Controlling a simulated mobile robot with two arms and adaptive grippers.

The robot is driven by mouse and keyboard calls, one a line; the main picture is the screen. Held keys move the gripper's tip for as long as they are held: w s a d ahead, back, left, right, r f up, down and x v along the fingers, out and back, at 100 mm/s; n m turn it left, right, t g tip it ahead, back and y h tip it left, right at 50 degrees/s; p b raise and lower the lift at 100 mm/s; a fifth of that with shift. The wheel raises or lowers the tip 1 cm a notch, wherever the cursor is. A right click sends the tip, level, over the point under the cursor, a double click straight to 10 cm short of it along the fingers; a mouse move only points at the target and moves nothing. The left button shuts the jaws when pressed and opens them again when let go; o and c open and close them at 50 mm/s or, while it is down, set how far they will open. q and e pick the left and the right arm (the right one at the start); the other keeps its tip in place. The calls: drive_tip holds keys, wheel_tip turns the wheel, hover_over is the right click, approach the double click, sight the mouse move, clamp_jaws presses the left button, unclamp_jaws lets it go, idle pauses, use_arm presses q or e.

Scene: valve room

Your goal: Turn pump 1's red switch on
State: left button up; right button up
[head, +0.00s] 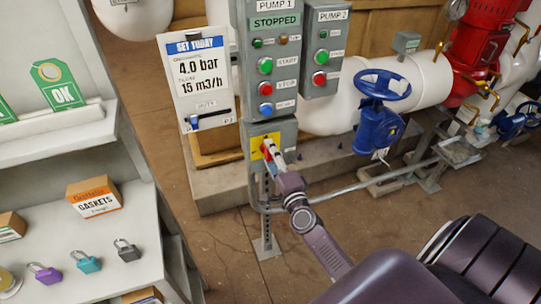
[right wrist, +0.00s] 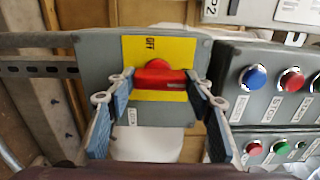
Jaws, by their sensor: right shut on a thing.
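Pump 1's red switch (right wrist: 160,76) sits on a yellow plate (right wrist: 158,50) on a grey box below the PUMP 1 panel (head: 271,60). In the right wrist view its handle lies across the picture, with an OFF label above it. My right gripper (right wrist: 160,84) is shut on the handle, one finger at each end. In the head view the right gripper (head: 271,156) reaches the switch from below right and hides part of it. The PUMP 1 display (head: 274,22) reads STOPPED. My left gripper is not in view.
The PUMP 2 panel (head: 324,50) stands to the right, and a blue valve wheel (head: 383,85) beyond it. A SET TODAY board (head: 197,80) hangs to the left. A shelf at left holds padlocks and a GASKETS box (head: 94,197). A pipe (head: 350,190) runs low behind my arm.

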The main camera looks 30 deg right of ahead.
drive_tip(key=shift+f, duration=0.1)
drive_tip(key=o, duration=1.2)
drive_tip(key=shift+c, duration=0.2)
drive_tip(key=shift+s, duration=0.1)
drive_tip(key=v, duration=1.2)
